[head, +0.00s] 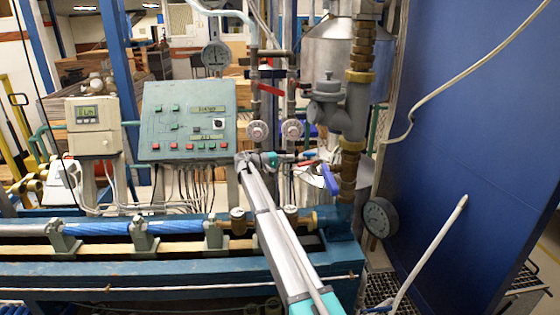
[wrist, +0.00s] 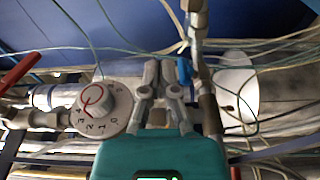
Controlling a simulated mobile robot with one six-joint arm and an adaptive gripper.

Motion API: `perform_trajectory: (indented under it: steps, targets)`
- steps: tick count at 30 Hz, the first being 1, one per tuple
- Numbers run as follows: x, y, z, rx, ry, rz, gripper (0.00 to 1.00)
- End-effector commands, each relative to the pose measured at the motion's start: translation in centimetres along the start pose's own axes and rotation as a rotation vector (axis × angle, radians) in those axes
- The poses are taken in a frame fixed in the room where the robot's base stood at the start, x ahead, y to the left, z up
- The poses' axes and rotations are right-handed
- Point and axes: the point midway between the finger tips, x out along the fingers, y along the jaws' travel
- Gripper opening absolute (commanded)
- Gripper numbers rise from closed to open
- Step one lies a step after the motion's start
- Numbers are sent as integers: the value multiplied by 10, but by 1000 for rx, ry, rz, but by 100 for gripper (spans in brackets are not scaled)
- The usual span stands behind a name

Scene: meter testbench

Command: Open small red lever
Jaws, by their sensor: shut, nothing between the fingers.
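A red lever (head: 270,89) sits on the left vertical pipe in the head view, above two round white dials. In the wrist view a red lever (wrist: 20,70) slants at the left edge, beside a white dial; I cannot tell if it is the same lever. My gripper (wrist: 160,70) is shut and empty, with its fingers over the pipework right of that dial and apart from the red lever. In the head view my gripper (head: 300,158) is small and partly lost among the pipes below the dials.
The numbered white dial (wrist: 97,103) is close to my fingers. A blue handle (wrist: 184,70) and a vertical pipe stand just right of them. In the head view a blue lever (head: 330,180), a thick pipe (head: 355,110) and a gauge (head: 380,217) crowd the right side.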

Motion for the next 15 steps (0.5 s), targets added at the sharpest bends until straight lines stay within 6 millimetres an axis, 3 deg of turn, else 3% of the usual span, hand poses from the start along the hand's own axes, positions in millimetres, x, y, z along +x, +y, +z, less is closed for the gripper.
perform_trajectory:
  steps: [6,15]
  targets:
    - [10,0,28,0,-1,0,0]
    - [13,0,39,0,-1,0,0]
